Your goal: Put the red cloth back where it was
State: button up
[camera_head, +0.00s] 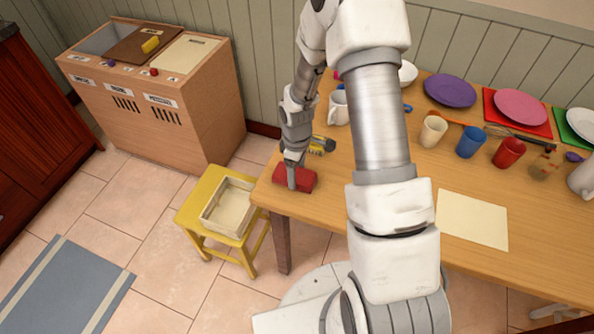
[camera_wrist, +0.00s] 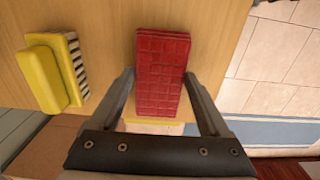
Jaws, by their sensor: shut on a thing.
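The red cloth (camera_head: 305,181) is a folded, grid-patterned block at the left end of the wooden table (camera_head: 393,240). It also fills the middle of the wrist view (camera_wrist: 162,72). My gripper (camera_head: 292,172) points down at the cloth and is shut on it. In the wrist view, my gripper's two fingers (camera_wrist: 160,82) lie along the cloth's left and right sides. The cloth is at or just above the tabletop near its edge; I cannot tell whether it touches.
A yellow brush (camera_head: 321,145) lies close to the cloth. A yellow stool (camera_head: 196,197) with a cream tray (camera_head: 227,227) stands left of the table. A bin cabinet (camera_head: 210,110) is behind it. Cups, plates and a cream sheet (camera_head: 472,220) are on the right.

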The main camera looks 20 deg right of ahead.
jog(key=shift+f, duration=0.15)
jog(key=o, duration=1.2)
jog(key=shift+c, duration=0.2)
